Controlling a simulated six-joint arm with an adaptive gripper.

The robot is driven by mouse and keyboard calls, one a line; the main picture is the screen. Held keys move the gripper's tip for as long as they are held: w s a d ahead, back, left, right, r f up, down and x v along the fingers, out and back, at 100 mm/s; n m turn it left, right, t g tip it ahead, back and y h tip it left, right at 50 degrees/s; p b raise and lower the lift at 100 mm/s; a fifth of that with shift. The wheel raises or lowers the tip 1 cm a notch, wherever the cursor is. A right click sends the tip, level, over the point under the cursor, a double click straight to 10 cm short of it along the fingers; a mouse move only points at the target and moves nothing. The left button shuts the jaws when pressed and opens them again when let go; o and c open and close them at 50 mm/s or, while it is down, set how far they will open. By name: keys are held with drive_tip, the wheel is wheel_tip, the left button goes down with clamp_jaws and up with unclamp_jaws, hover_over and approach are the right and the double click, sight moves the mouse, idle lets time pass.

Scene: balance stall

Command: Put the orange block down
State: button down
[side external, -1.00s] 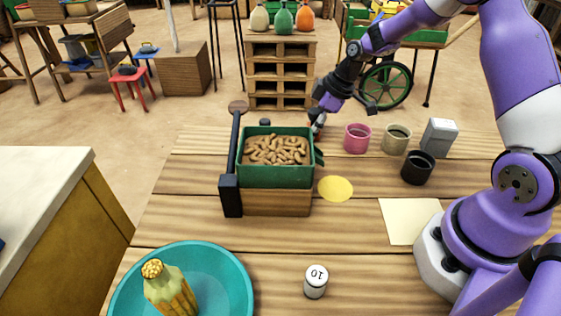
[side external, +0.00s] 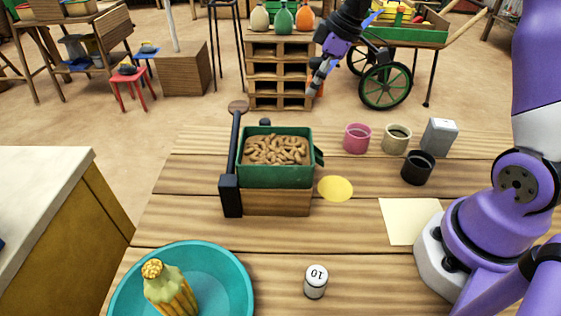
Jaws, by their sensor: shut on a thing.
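My gripper (side external: 318,80) is up in the air beyond the back of the table, in front of the wooden crate stack in the picture. It is shut on the orange block (side external: 314,89), of which only a small orange patch shows at the fingertips. The block is clear of the table and touches nothing else that I can see. Its exact shape is too small to tell.
A green bin (side external: 275,176) of peanut-like pieces sits on the balance. A yellow disc (side external: 335,188), a pale sheet (side external: 400,232), pink (side external: 357,140), beige (side external: 395,142) and black (side external: 417,170) cups, a grey box (side external: 439,138), a white weight (side external: 316,283) and a teal bowl (side external: 230,275) share the table.

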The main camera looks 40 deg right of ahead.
drive_tip(key=s+a+r+m+h, duration=0.2)
drive_tip(key=a+r+m, duration=0.3)
drive_tip(key=a+r, duration=0.7)
drive_tip(key=s+a+f+m+h, duration=0.1)
drive_tip(key=s+a+f+m, duration=0.2)
drive_tip(key=a, duration=0.5)
drive_tip(key=s+a+f+m+h, duration=0.1)
drive_tip(key=s+a+f+m, duration=0.1)
drive_tip(key=a+f, duration=0.45)
drive_tip(key=s+a+f+m+h, duration=0.1)
drive_tip(key=s+a+f+m, duration=0.15)
drive_tip(key=a, duration=0.65)
drive_tip(key=shift+t, duration=0.4)
drive_tip(key=w+d+f, duration=0.1)
drive_tip(key=w+f, duration=0.1)
drive_tip(key=w, duration=0.1)
drive_tip(key=w+d+f, duration=0.2)
drive_tip(key=w+f, duration=0.1)
drive_tip(key=w+d+f, duration=0.2)
drive_tip(key=w, duration=0.1)
drive_tip(key=shift+w+d+f, duration=0.1)
drive_tip(key=shift+w+f, duration=0.05)
drive_tip(key=shift+f, duration=0.2)
drive_tip(key=shift+w+d+f, duration=0.1)
drive_tip(key=shift+w, duration=0.05)
drive_tip(key=shift+f+n, duration=0.25)
drive_tip(key=shift+f, duration=1.7)
